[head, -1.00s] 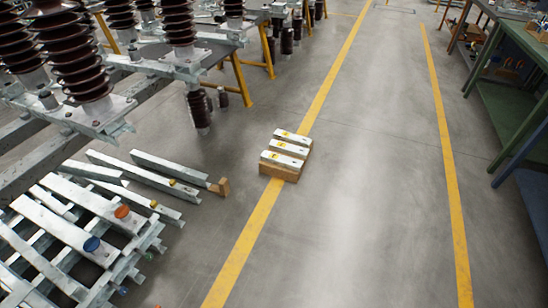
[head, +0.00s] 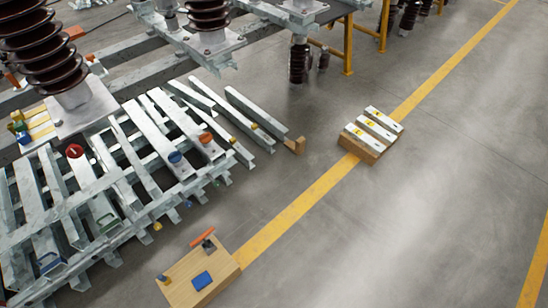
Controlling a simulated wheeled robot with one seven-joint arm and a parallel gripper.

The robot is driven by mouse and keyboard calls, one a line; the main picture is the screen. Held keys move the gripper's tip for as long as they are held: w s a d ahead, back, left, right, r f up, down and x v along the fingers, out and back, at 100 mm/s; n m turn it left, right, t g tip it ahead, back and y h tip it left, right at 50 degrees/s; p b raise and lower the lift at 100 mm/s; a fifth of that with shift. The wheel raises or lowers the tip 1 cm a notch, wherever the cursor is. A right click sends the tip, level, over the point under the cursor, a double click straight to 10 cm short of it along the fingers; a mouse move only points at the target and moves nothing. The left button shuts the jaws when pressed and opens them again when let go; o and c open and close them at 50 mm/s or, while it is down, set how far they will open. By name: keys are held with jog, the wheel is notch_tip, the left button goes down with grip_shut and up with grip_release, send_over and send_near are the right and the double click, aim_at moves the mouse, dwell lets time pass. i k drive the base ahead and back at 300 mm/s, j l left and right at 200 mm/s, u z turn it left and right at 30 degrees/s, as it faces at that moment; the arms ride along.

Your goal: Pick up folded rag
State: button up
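A small flat blue piece (head: 202,281), which looks like the folded rag, lies on top of a light wooden box (head: 222,268) at the bottom of the head view. My gripper is in no view.
Galvanised steel beams (head: 115,150) lie stacked at the left, close to the box. Brown ribbed insulators (head: 40,50) stand behind them. A wooden block with white bars (head: 368,148) sits by the yellow floor line (head: 310,205). The floor at right is clear.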

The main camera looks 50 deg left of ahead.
aim_at(204, 280)
jog(key=u, duration=0.95)
jog(key=k+l+u, duration=0.2)
jog(key=u, duration=0.15)
jog(key=k+l+u, duration=0.15)
jog(key=u, duration=0.2)
jog(key=k+u, duration=0.35)
jog(key=i+l, duration=0.25)
jog(key=i+l+u, duration=0.75)
jog(key=i, duration=0.2)
jog(key=u, duration=0.7)
